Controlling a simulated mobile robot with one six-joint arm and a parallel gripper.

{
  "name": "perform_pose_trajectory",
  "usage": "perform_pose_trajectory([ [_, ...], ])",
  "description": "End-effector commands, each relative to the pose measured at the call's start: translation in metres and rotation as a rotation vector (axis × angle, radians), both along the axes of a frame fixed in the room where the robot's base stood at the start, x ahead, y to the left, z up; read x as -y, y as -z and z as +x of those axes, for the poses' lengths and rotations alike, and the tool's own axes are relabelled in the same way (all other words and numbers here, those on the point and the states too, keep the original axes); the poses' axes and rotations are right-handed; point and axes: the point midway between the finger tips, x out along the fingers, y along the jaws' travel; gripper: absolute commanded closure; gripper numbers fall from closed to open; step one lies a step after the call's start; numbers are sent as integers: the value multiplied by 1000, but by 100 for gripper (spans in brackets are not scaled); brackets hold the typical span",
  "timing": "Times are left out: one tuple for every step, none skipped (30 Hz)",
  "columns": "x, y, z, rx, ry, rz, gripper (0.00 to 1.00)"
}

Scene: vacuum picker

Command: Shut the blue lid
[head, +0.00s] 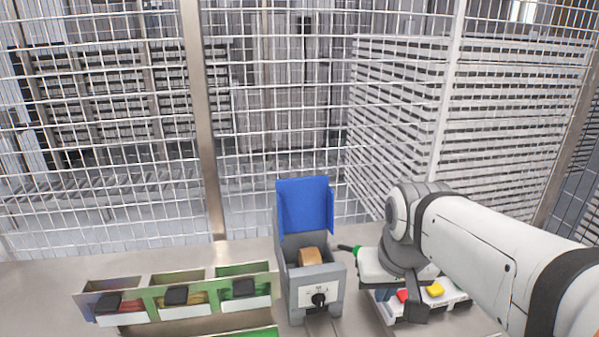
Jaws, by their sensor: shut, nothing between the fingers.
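The blue lid (304,205) stands upright, raised at the back of a small grey box (331,275). The box is open at the top, and a tan block (310,257) shows inside it. My gripper (417,309) is to the right of the box and apart from the lid, pointing down over a white tray. It is shut and nothing shows in it. Its fingertips are small and dark in this view, and my wrist partly hides what lies beneath.
The white tray (458,301) holds red, yellow and blue pieces. Several open bins (180,300) with black front latches stand left of the box. A wire mesh fence (110,120) rises behind the metal table (30,290). The table's far left is clear.

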Motion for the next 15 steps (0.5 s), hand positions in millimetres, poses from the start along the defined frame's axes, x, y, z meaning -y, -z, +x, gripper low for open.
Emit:
perform_pose_trajectory([
  [-5, -20, 29, 2, -11, 0, 100],
  [-7, -31, 45, 4, -17, 0, 100],
  [-11, -45, 67, 5, -25, 1, 100],
  [-15, -54, 84, 7, -33, 1, 100],
  [-18, -63, 100, 9, -38, 1, 100],
  [-23, -74, 122, 12, -45, 1, 100],
  [-26, -82, 138, 14, -52, 1, 100],
  [-31, -89, 154, 17, -57, 2, 100],
  [-36, -97, 175, 19, -65, 1, 100],
  [-41, -103, 191, 22, -71, 2, 100],
  [-45, -108, 206, 24, -76, 2, 100],
  [-52, -114, 226, 27, -84, 2, 100],
  [-57, -118, 241, 29, -90, 2, 100],
  [-62, -121, 256, 32, -95, 3, 100],
  [-69, -124, 275, 34, -102, 3, 100],
])
